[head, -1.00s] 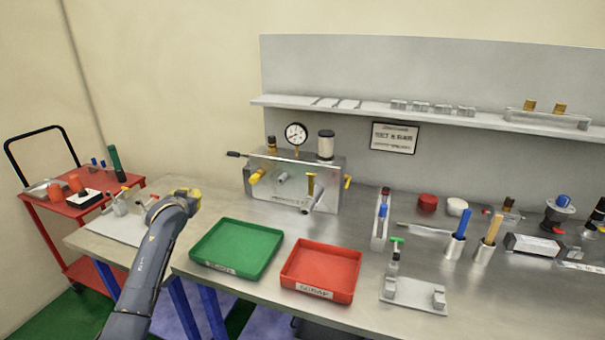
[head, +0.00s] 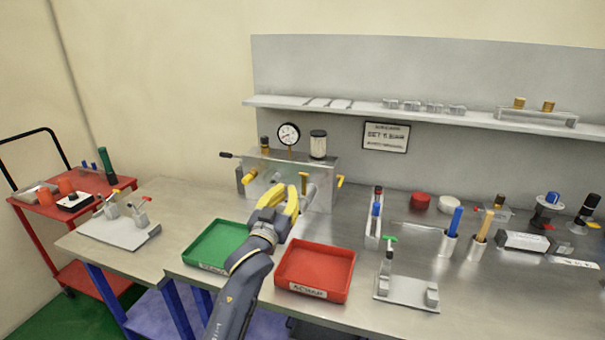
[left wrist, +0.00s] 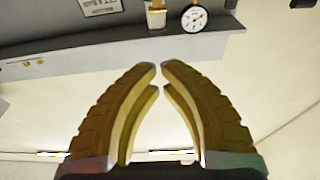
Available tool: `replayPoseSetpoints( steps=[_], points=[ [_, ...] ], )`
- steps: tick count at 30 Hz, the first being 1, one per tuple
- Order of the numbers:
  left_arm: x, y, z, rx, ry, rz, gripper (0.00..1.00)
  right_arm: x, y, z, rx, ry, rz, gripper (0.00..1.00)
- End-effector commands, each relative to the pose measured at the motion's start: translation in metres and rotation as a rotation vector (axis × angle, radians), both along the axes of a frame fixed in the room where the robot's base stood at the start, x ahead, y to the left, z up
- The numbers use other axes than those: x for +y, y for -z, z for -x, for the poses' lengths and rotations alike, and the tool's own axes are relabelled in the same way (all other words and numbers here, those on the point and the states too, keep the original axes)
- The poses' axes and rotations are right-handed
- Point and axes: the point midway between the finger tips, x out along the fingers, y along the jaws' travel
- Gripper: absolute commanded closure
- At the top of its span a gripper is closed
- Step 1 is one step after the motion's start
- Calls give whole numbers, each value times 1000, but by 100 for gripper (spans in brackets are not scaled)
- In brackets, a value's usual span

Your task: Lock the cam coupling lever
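A metal pneumatic box (head: 325,166) stands at the back of the bench. It carries yellow levers, one at its left front (head: 250,176) and one at its right end (head: 340,181). A grey cylindrical fitting (head: 311,192) sticks out of its front. I cannot tell for sure which part is the cam coupling lever. My left gripper (head: 287,189) is in front of the box and hides part of its lower front. Its yellow fingers also show in the left wrist view (left wrist: 160,66), with a narrow gap between the tips and nothing held. My right gripper is out of view.
A green tray (head: 190,250) and a red scrap tray (head: 350,276) lie in front of the box. A plate with small fittings (head: 127,236) is at the left bench end. Another plate with a green-handled post (head: 405,290), holders and tools fill the right side. A red cart (head: 45,240) stands left.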

Motion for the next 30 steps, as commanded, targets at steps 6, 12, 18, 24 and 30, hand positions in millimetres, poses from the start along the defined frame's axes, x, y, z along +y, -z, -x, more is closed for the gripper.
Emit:
replayPoseSetpoints(
  steps=[6,12,18,24,30],
  points=[
    [0,0,0,1,0,0,100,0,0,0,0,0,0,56],
    [-1,-1,-6,1,0,0,100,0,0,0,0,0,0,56],
    [-9,-7,-30,1,0,-1,100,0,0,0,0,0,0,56],
    [-20,-14,-64,1,-1,0,100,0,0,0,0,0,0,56],
    [-29,-20,-95,2,-1,-1,100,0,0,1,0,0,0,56]
  ],
)
